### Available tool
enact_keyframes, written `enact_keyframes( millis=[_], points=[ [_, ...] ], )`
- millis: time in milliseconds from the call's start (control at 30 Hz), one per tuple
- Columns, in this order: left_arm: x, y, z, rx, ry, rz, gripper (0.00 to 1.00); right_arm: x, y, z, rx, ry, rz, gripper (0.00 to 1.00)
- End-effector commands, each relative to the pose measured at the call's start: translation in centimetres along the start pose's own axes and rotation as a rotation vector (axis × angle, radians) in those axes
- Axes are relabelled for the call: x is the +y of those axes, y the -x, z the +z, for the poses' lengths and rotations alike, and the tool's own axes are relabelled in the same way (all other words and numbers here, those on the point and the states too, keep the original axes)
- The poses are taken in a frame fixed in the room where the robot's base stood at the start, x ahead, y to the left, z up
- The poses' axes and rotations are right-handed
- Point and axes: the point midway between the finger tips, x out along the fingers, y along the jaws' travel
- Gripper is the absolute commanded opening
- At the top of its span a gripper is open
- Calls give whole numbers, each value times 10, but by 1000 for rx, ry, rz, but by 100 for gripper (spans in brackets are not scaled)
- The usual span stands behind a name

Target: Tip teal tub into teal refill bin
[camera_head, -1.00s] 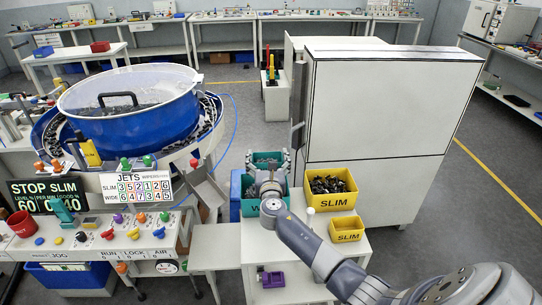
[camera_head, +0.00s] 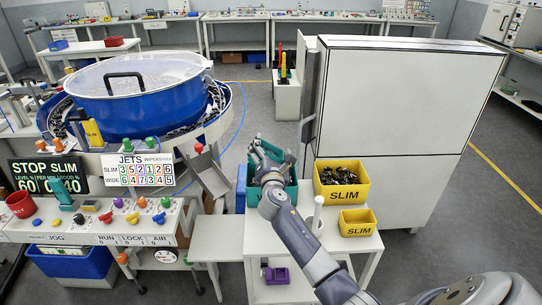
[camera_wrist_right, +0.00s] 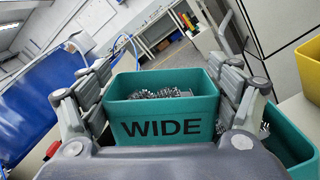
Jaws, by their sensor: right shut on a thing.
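The teal tub (camera_wrist_right: 200,108), marked WIDE and holding many small metallic parts, fills the middle of the right wrist view. My right gripper (camera_head: 262,155) is shut on it, with a finger along each side. The tub looks about upright there. A second teal container, the refill bin (camera_wrist_right: 292,150), shows behind and below it at right, with similar parts inside. In the head view the teal surfaces overlap behind my right arm, and the gripper hides part of them. My left gripper is not in view.
A yellow SLIM bin (camera_head: 342,183) full of dark parts and a smaller yellow SLIM tub (camera_head: 357,222) stand to the right on the white stand. A white handle (camera_head: 317,213) stands upright close to my arm. A tall white cabinet (camera_head: 400,110) rises behind.

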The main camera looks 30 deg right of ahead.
Motion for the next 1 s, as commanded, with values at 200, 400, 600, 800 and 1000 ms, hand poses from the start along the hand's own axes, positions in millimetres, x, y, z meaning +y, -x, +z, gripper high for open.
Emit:
enact_keyframes(
  millis=[200, 400, 600, 800, 1000],
  points=[
    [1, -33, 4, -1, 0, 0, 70, -6, 0, -11, -2, -211, 3, 58],
    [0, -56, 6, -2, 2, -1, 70, -7, 0, -13, -1, -434, 2, 58],
    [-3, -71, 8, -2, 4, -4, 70, -7, 0, -13, 0, -667, 3, 58],
    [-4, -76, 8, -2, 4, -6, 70, -7, 0, -13, 0, -821, 3, 58],
    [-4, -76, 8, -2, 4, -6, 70, -7, 0, -12, 0, -843, 3, 58]
  ],
)
